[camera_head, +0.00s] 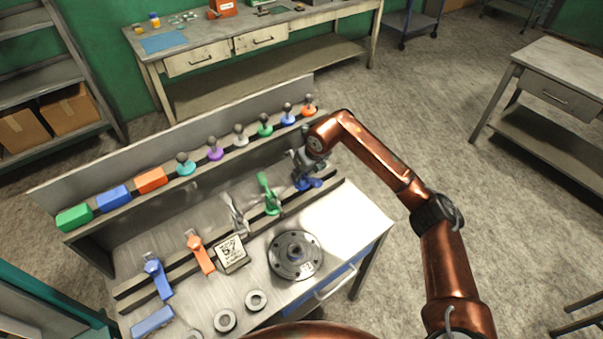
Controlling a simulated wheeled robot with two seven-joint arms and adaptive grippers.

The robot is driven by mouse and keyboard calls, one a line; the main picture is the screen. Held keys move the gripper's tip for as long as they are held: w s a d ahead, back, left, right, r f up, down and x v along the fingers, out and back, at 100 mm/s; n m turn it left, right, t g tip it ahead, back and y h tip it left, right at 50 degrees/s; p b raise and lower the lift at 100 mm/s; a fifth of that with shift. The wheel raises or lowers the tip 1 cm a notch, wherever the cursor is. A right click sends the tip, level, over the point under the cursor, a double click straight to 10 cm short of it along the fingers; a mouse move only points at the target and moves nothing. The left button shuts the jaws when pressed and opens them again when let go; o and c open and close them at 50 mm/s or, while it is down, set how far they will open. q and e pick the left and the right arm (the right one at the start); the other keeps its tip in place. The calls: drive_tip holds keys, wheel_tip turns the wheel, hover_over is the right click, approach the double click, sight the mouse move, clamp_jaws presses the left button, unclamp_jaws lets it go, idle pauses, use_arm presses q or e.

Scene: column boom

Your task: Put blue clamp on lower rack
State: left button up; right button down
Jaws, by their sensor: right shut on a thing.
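My right gripper (306,164) is shut on a blue clamp (309,184) at the right end of the lower rack (131,303). The gripper partly covers the clamp, and I cannot tell whether the clamp touches the rack. The lower rack is a pair of dark rails across the metal workbench. Another blue clamp (157,278) stands on its left part, followed to the right by an orange clamp (201,252), a grey clamp (235,216) and a green clamp (268,194). My left gripper is not in view.
An upper rack (130,205) behind holds coloured blocks and several knobbed pieces. A round metal flange (295,255), a marked square block (231,253), rings (256,300) and a blue block (152,322) lie in front. The bench's right front corner (350,215) is clear.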

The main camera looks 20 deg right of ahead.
drive_tip(key=shift+f, duration=0.2)
drive_tip(key=shift+f, duration=0.35)
drive_tip(key=shift+f+b, duration=1)
drive_tip(key=shift+f, duration=0.6)
drive_tip(key=c, duration=2)
unclamp_jaws()
drive_tip(key=shift+o, duration=0.2)
drive_tip(key=shift+r+p, duration=2.15)
drive_tip(key=shift+r, duration=1.65)
